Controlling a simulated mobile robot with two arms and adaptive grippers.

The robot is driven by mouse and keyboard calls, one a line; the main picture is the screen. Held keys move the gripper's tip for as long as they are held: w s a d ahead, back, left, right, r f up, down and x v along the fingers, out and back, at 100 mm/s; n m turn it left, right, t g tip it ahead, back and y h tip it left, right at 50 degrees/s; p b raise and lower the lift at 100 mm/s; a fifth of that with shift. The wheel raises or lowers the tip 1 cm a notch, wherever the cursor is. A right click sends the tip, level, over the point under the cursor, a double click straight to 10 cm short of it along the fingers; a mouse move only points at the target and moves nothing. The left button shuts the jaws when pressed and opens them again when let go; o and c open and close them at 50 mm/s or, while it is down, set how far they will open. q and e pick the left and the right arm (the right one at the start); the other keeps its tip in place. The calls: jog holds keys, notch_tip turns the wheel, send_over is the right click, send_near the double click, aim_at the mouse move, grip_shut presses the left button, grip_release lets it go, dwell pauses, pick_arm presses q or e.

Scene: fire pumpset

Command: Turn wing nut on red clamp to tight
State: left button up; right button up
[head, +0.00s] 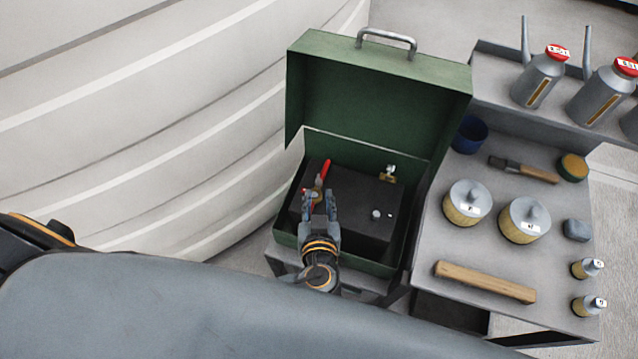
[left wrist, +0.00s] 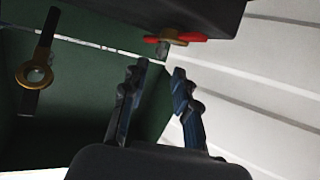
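The red clamp (head: 324,170) is on the left side of a black battery-like block (head: 352,200) inside the open green box. A brass-coloured part, seemingly the wing nut (head: 317,186), sits by the clamp. In the left wrist view the red clamp (left wrist: 190,37) shows at the top with a brass part (left wrist: 172,39) and a short grey stub. My left gripper (head: 320,196) reaches into the box close to the clamp. It also shows in the left wrist view (left wrist: 160,69), its fingers apart, empty and short of the brass part. My right gripper is out of view.
The green box (head: 345,256) has its lid raised behind the block. A second brass fitting (head: 388,174) stands at the block's right. The workbench (head: 455,243) at the right carries filters, a brush and a wooden bar. A large pale curved wall (head: 150,120) lies left.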

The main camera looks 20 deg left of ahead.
aim_at(319, 184)
pick_arm(q)
jog(key=shift+x, duration=2.3)
grip_shut()
